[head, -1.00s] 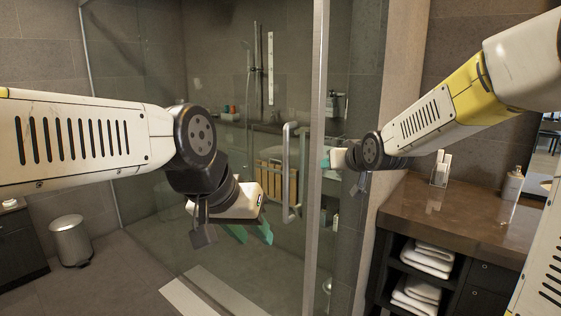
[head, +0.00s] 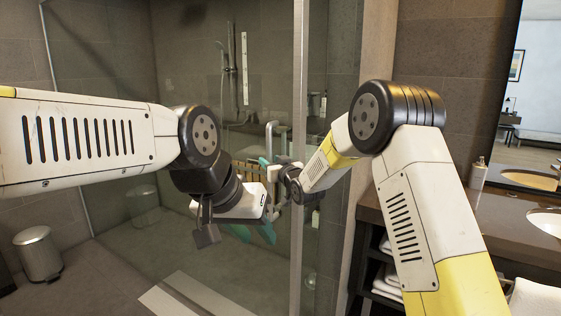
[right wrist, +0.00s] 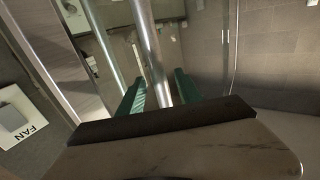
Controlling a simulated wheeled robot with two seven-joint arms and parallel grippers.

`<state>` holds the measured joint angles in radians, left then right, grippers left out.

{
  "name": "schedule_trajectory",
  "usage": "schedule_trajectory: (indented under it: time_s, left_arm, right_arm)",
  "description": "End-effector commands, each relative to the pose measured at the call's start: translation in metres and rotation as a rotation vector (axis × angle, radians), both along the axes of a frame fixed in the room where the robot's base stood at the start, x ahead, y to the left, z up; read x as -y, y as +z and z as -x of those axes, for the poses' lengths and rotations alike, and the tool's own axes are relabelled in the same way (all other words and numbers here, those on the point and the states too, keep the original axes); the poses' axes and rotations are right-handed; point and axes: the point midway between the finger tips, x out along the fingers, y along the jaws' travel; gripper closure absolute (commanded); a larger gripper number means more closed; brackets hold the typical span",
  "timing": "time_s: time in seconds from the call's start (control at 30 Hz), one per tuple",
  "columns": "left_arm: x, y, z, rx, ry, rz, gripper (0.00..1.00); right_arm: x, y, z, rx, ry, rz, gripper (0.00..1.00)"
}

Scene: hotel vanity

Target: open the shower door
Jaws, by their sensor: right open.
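The glass shower door (head: 195,110) stands left of a vertical metal post (head: 300,90); I see no clear gap at its edge. Its vertical metal handle (head: 270,136) is partly hidden by my right gripper (head: 276,168), which reaches it from the right. In the right wrist view, the handle bar (right wrist: 152,50) runs between the two green fingers of my right gripper (right wrist: 158,95), which are apart. I cannot tell whether either finger touches the bar. My left gripper (head: 254,233) is below and left of the handle, in front of the glass, empty with its fingers apart.
A brown vanity counter (head: 500,222) with a basin stands at the right, with towels (head: 386,280) on shelves below. A metal bin (head: 38,254) stands at the far left.

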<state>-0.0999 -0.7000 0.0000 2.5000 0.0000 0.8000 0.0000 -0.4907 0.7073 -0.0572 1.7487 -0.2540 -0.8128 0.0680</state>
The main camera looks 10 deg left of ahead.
Motion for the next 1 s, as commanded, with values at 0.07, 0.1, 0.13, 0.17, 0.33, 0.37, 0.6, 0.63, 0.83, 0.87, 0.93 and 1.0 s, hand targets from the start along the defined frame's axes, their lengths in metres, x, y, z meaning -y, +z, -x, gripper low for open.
schedule_trajectory:
  time_s: [0.07, 0.1, 0.13, 0.17, 0.33, 0.37, 0.6, 0.63, 0.83, 0.87, 0.93, 1.0]
  left_arm:
    - [0.0, 0.0, 0.0, 0.0, 0.0, 0.0, 0.64]
    - [0.0, 0.0, 0.0, 0.0, 0.0, 0.0, 0.64]
    - [0.0, 0.0, 0.0, 0.0, 0.0, 0.0, 0.64]
    - [0.0, 0.0, 0.0, 0.0, 0.0, 0.0, 0.64]
    - [0.0, 0.0, 0.0, 0.0, 0.0, 0.0, 0.64]
    - [0.0, 0.0, 0.0, 0.0, 0.0, 0.0, 0.64]
    - [0.0, 0.0, 0.0, 0.0, 0.0, 0.0, 0.64]
    - [0.0, 0.0, 0.0, 0.0, 0.0, 0.0, 0.64]
    - [0.0, 0.0, 0.0, 0.0, 0.0, 0.0, 0.64]
    - [0.0, 0.0, 0.0, 0.0, 0.0, 0.0, 0.64]
    - [0.0, 0.0, 0.0, 0.0, 0.0, 0.0, 0.64]
    - [0.0, 0.0, 0.0, 0.0, 0.0, 0.0, 0.64]
  right_arm:
    - [-0.0055, -0.0007, -0.0074, 0.0, 0.0, 0.001, 0.59]
    - [-0.0071, -0.0003, -0.0099, 0.001, 0.0, 0.001, 0.59]
    - [-0.0082, 0.0001, -0.0115, 0.001, 0.0, 0.001, 0.59]
    - [-0.009, 0.0001, -0.0125, 0.001, 0.0, 0.001, 0.59]
    - [-0.0102, -0.0001, -0.0144, -0.001, -0.001, 0.001, 0.59]
    - [-0.0102, -0.0001, -0.0144, -0.001, -0.001, 0.001, 0.59]
    - [-0.01, 0.0, -0.0141, -0.001, -0.001, 0.001, 0.88]
    - [-0.01, 0.0, -0.0141, -0.001, -0.001, 0.001, 0.94]
    - [-0.0099, 0.0, -0.014, -0.001, -0.001, 0.001, 1.0]
    - [-0.0099, 0.0, -0.014, -0.001, -0.001, 0.001, 1.0]
    - [-0.0099, 0.0, -0.014, -0.001, -0.001, 0.001, 1.0]
    - [-0.0099, 0.0, -0.014, -0.001, -0.001, 0.001, 1.0]
